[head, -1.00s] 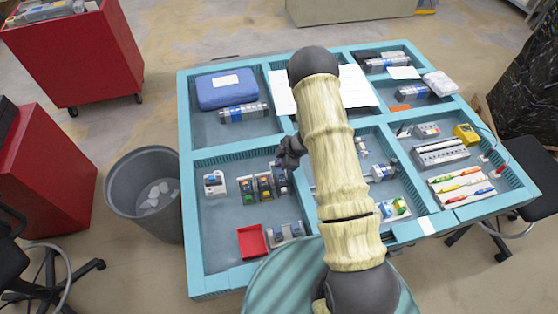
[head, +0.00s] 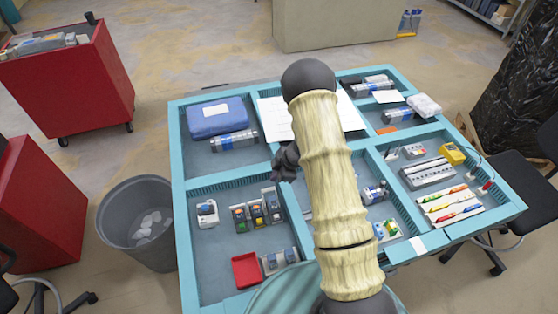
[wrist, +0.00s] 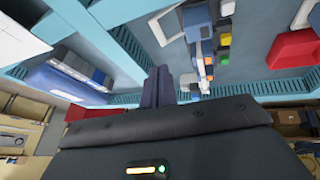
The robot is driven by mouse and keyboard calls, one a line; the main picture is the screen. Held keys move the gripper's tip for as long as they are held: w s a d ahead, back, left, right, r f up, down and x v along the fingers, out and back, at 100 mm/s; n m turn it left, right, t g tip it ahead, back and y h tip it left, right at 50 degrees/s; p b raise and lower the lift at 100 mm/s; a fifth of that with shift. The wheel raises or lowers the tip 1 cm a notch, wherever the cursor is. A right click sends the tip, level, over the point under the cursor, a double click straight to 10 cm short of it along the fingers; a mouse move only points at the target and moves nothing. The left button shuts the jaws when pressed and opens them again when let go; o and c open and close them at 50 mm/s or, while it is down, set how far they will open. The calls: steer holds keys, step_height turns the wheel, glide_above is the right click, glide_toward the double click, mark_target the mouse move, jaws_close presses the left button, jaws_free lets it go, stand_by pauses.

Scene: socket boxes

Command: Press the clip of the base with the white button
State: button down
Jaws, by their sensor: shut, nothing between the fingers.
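Several small bases stand in the front-left compartment in the head view. The leftmost, a mostly white one (head: 207,213), stands a little apart and may be the one with the white button; the button is too small to be sure. To its right is a row of dark-and-grey bases (head: 256,213) with coloured buttons. The row also shows in the wrist view (wrist: 204,45), with green and orange parts. My gripper (head: 285,162) is shut and empty, above the divider behind the row, apart from the bases. In the wrist view its dark fingers (wrist: 159,85) point at the compartment.
A red tray (head: 246,270) and another grey device (head: 279,260) lie at the front of the same compartment. Raised teal dividers (head: 225,181) separate the compartments. A blue case (head: 217,118) lies behind. My arm hides part of the table's middle.

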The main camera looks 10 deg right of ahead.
steer(key=w+r, duration=0.1)
steer(key=d+r, duration=0.1)
steer(key=r, duration=0.1)
steer(key=w+d+r, duration=0.1)
steer(key=shift+w+d+r, duration=0.1)
steer(key=shift+w+r, duration=0.1)
steer(key=shift+w, duration=0.15)
